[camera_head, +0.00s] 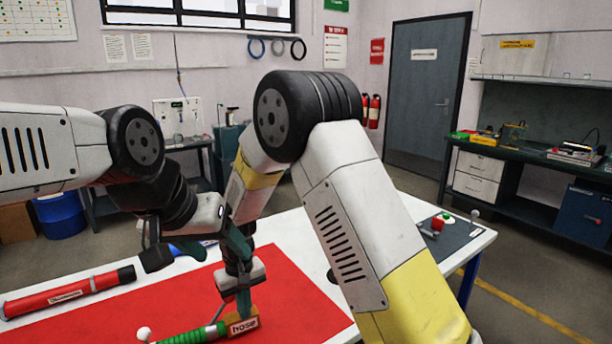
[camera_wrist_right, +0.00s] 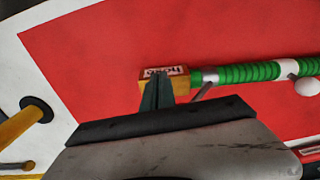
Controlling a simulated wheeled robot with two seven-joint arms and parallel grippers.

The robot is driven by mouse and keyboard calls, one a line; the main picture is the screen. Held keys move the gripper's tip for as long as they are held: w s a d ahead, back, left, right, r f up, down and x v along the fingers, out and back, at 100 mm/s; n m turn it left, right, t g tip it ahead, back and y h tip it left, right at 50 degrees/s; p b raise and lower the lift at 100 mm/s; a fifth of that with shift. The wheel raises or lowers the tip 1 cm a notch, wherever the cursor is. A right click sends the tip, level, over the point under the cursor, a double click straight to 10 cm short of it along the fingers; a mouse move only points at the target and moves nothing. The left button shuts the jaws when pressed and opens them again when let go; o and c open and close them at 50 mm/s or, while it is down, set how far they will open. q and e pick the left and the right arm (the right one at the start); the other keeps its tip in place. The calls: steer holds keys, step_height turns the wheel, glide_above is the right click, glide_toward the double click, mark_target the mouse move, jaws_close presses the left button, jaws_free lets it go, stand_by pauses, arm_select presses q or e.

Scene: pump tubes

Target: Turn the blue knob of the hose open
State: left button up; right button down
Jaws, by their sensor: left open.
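The hose lies on the red mat with its green ribbed body (camera_head: 188,336) and a yellow-orange block labelled "hose" (camera_head: 244,326). In the right wrist view the block (camera_wrist_right: 178,83) and green hose (camera_wrist_right: 252,73) show, with a thin grey lever (camera_wrist_right: 203,92) beside the block. I see no clear blue knob. My right gripper (camera_head: 243,302) points down at the block. Its dark green fingers (camera_wrist_right: 157,92) are together and overlap the block's edge; I cannot tell whether something is between them. My left gripper (camera_head: 237,243) is close above the right one, open, partly hidden by my right arm.
A red tube with a black end (camera_head: 70,292) lies on the left. A blue tube (camera_head: 190,250) lies behind the grippers. A white ball (camera_wrist_right: 308,90) sits by the hose. A yellow piece with a black disc (camera_wrist_right: 22,122) is left in the wrist view. The red mat (camera_wrist_right: 90,45) has bare room.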

steer(key=shift+s, duration=0.2)
stand_by(0.4)
steer(key=shift+s, duration=0.2)
step_height(320, 180, up, 6)
stand_by(0.4)
